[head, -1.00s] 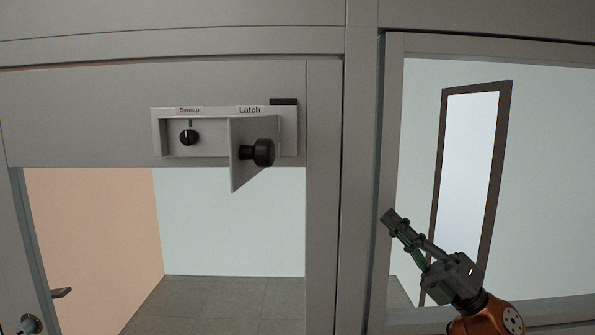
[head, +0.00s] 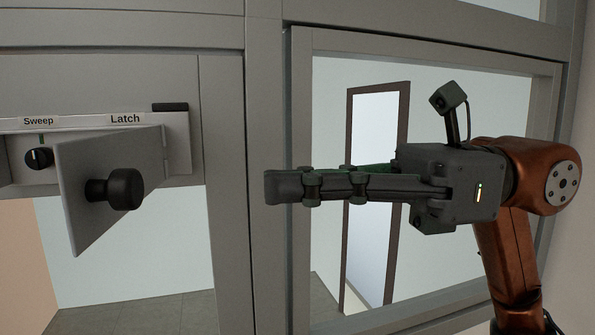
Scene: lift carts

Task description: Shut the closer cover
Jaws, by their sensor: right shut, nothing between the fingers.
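The closer cover (head: 90,160) is a grey flap with a black round knob (head: 122,189). What lies behind the cover is hidden. My left gripper is not in view.
A grey vertical post (head: 265,120) stands between the closer box and a glazed panel on the right. My right arm is in front of that panel, through which a dark-framed upright panel (head: 375,190) shows. The space between cover and gripper looks clear.

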